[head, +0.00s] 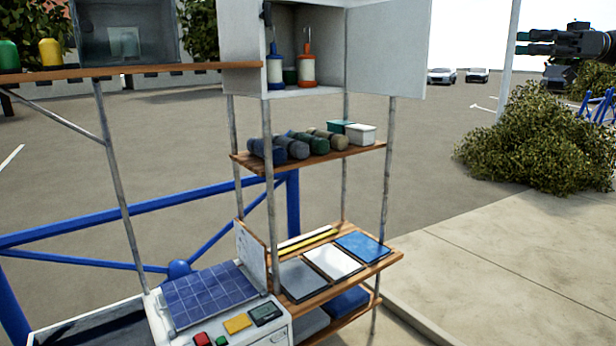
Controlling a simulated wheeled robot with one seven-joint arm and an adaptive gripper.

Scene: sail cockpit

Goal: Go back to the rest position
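My gripper (533,42) is at the upper right edge of the head view, held up in the air with its fingers pointing left. Its two dark fingers show one above the other with a gap between them, and nothing is seen in the gap. It is well to the right of the shelf rack and touches nothing that I can see. Part of my arm behind it is cut off by the picture edge.
A shelf rack (388,150) with an open cabinet (385,45) holds rolled bundles, boxes and flat panels. A white console (165,320) with a solar panel (212,295) stands at front. A bush (540,140) is below my gripper. The pavement (500,260) at right is clear.

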